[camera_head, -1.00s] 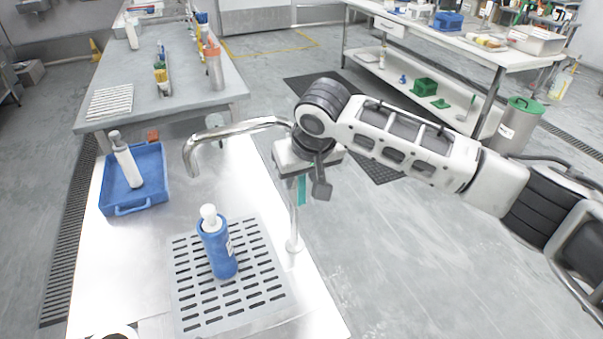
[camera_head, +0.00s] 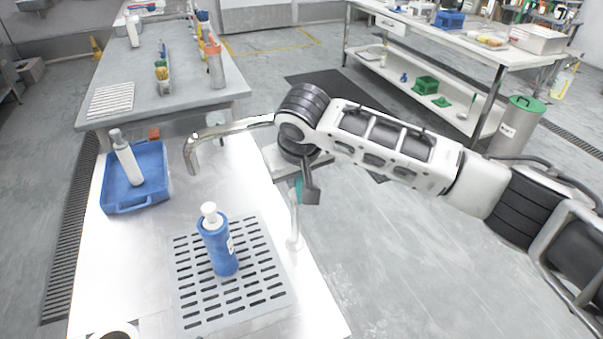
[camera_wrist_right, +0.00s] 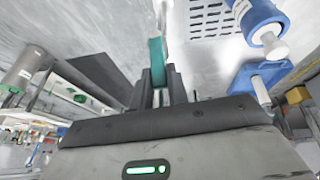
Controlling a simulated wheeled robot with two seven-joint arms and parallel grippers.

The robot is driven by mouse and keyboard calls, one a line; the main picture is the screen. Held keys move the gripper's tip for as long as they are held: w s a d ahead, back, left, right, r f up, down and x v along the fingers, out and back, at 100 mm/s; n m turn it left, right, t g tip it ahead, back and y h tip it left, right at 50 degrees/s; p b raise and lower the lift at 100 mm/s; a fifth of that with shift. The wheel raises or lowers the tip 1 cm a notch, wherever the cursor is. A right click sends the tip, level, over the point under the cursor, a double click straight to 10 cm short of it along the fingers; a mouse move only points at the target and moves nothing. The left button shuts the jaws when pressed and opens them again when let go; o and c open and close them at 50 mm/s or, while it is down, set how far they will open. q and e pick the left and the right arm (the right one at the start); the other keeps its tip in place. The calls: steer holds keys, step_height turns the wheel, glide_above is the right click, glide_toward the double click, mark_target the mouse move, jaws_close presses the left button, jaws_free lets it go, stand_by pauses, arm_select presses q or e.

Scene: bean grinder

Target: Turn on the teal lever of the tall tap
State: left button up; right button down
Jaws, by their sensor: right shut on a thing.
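The tall tap's spout (camera_head: 225,130) curves out over the steel counter, and its post (camera_head: 294,225) rises from the counter's right side. The teal lever (camera_head: 298,188) shows beside my right gripper (camera_head: 308,192) at the post. In the right wrist view the teal lever (camera_wrist_right: 157,60) runs down between the two dark fingers of my right gripper (camera_wrist_right: 160,90), which is shut on it. My right arm hides the top of the tap. My left gripper is not in view.
A blue tray (camera_head: 125,205) holding a white bottle (camera_head: 127,160) lies at the counter's left. Open floor (camera_head: 420,280) lies to the right.

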steer(key=shift+s+a+f+n+t+h, duration=0.25)
steer(key=shift+a+t+h, duration=0.25)
steer(key=shift+h, duration=0.35)
steer(key=shift+s+a+f+n+t+h, duration=0.2)
steer(key=shift+s+a+t+h, duration=0.1)
steer(key=shift+a+h, duration=0.45)
steer(key=shift+s+a+f+n+t+h, duration=0.2)
steer(key=shift+a+t+h, duration=0.25)
steer(key=shift+h, duration=0.45)
steer(key=c, duration=1.4)
jaws_free()
steer(key=shift+o, duration=0.2)
steer(key=v, duration=1.6)
